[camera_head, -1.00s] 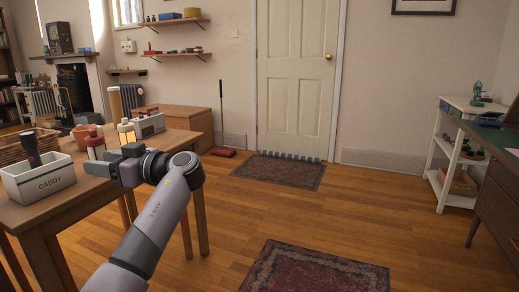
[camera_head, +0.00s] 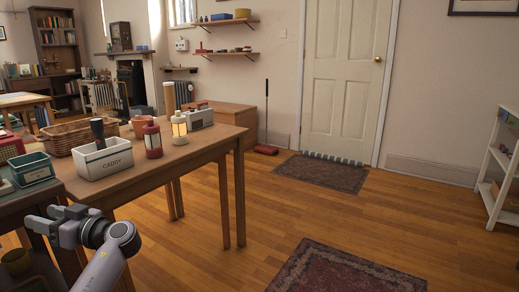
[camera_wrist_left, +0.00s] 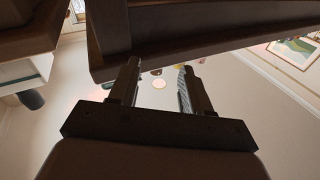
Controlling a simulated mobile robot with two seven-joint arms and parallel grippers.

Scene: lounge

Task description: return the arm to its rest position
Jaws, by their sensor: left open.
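My left gripper (camera_head: 52,225) is at the lower left of the head view, low in front of the wooden table and beside a darker piece of furniture. In the left wrist view its two fingers (camera_wrist_left: 157,88) are apart with nothing between them. A wooden underside or edge (camera_wrist_left: 210,35) fills the top of that view, close beyond the fingertips. I cannot tell whether they touch it. My left arm (camera_head: 103,268) comes up from the bottom edge. My right gripper is not in view.
A darker unit (camera_head: 60,195) with a green box (camera_head: 31,168) stands at the left. Open floor (camera_head: 215,262) lies right of my arm.

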